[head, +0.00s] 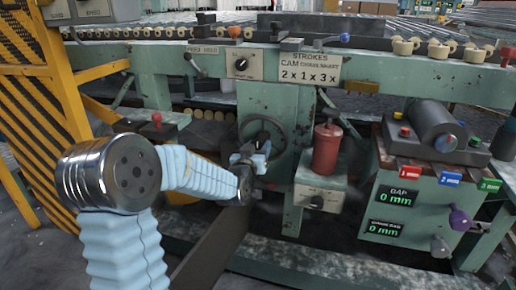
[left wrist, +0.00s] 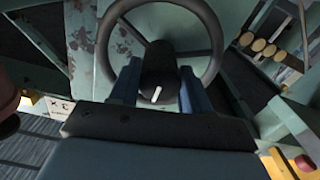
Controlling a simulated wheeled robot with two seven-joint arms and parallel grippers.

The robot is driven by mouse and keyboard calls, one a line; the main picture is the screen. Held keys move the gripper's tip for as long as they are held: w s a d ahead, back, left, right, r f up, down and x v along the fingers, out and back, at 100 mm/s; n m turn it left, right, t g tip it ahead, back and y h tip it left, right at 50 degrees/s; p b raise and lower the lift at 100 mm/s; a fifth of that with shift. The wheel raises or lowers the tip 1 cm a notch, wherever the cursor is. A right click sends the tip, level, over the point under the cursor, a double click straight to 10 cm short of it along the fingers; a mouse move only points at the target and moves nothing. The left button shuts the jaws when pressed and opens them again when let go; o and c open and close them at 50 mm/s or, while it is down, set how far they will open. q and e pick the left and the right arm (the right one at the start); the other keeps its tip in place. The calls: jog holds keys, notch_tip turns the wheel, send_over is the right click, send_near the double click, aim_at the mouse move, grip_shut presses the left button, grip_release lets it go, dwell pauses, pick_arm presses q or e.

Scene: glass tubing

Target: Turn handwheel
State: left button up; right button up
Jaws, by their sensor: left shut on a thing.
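The handwheel (head: 263,118) is a dark round wheel on the pale green machine frame, left of centre in the head view. It also fills the top of the left wrist view, with its rim (left wrist: 217,42) running around a dark hub (left wrist: 158,62) that carries a white mark. My left gripper (head: 258,150) is in front of the wheel. In the left wrist view its two blue fingers (left wrist: 157,82) stand on either side of the hub and are shut on it. The lower rim is partly hidden behind the gripper. My right gripper is not in view.
A red cylinder (head: 326,150) stands on a green block just right of the wheel. A control box (head: 405,185) with GAP displays is farther right. A yellow striped guard (head: 35,110) is at left. A conveyor with several cups (head: 438,49) runs above.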

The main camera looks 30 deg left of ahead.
pick_arm(q)
grip_shut()
jog(key=shift+m, duration=0.4)
